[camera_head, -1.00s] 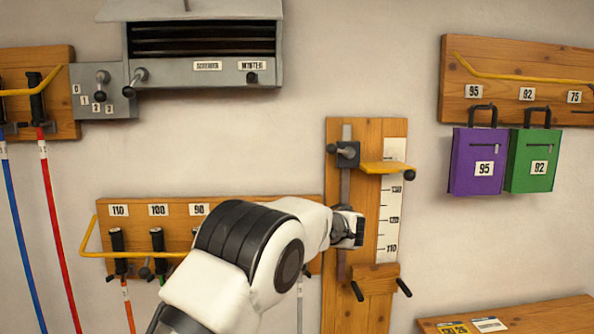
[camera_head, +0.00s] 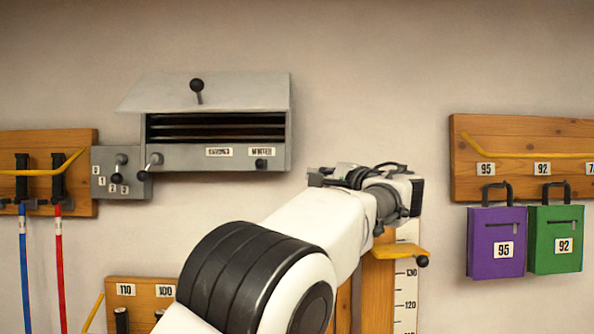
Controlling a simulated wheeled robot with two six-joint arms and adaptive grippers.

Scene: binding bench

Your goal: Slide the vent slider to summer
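The grey vent box (camera_head: 218,160) hangs on the wall at the upper left, with dark horizontal slats. Its front strip has a left label (camera_head: 219,152), blurred but apparently SUMMER, and a WINTER label (camera_head: 267,151) to its right. The dark slider knob (camera_head: 261,164) sits just below the WINTER label, at the right end of the strip. My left gripper (camera_head: 318,177) is a little to the right of the vent box, in front of the wall, apart from the knob in the picture. Its fingers are small and partly hidden, so their opening is unclear. My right gripper is out of view.
A grey plate (camera_head: 104,184) with levers adjoins the vent box on the left. A dark knob (camera_head: 197,85) stands on the box's sloped hood (camera_head: 240,92). My arm covers much of the wooden scale board (camera_head: 378,290). Purple (camera_head: 487,225) and green (camera_head: 543,258) cases hang at right.

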